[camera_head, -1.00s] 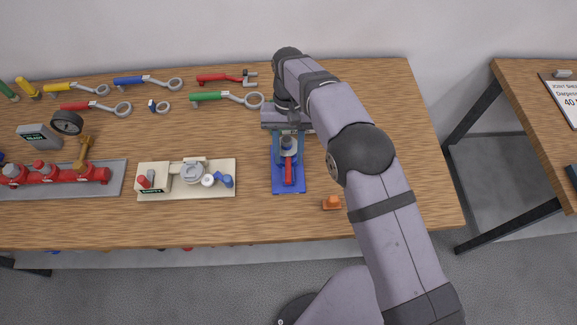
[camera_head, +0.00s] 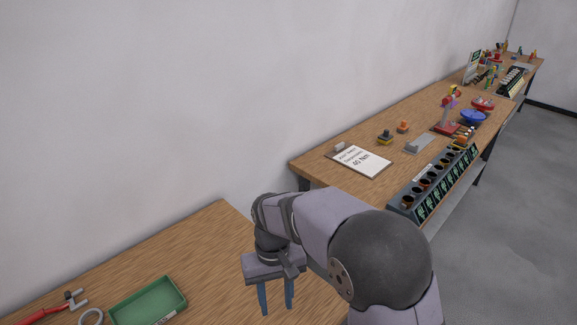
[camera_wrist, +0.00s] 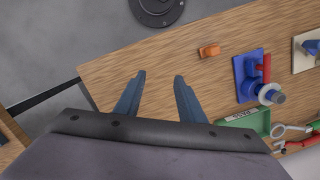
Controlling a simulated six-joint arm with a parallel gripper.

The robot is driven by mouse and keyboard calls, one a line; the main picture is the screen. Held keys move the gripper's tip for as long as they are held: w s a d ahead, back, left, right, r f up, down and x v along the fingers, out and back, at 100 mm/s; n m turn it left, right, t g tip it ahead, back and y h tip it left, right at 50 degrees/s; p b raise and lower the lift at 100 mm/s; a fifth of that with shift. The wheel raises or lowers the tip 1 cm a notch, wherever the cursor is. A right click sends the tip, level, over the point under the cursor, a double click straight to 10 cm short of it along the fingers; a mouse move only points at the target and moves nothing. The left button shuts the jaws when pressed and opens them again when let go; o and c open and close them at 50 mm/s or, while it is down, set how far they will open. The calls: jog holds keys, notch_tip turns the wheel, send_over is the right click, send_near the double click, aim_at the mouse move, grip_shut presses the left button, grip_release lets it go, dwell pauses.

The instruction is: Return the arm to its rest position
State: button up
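My gripper (camera_head: 275,297) is in the lower middle of the head view, above the right end of the near wooden table (camera_head: 215,240). Its two blue-grey fingers point down and stand apart with nothing between them. The wrist view also shows the open fingers (camera_wrist: 158,97) over bare wood. My grey arm fills the lower right of the head view and hides part of the table's right end.
A green tray (camera_head: 148,303) and a red-handled tool (camera_head: 50,310) lie on the near table. The wrist view shows an orange piece (camera_wrist: 209,51) and a blue fixture (camera_wrist: 251,76). A second table (camera_head: 320,172) holds a clipboard (camera_head: 362,160) and a socket rack (camera_head: 435,182).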

jog(key=s+d+f+m, duration=0.1)
jog(key=s+d, duration=0.5)
jog(key=d, duration=0.3)
jog(key=s+d+f+m+t, duration=0.1)
jog(key=s+d+m, duration=0.1)
jog(key=s+d, duration=0.4)
jog(key=d+b, duration=0.1)
jog(key=d, duration=0.2)
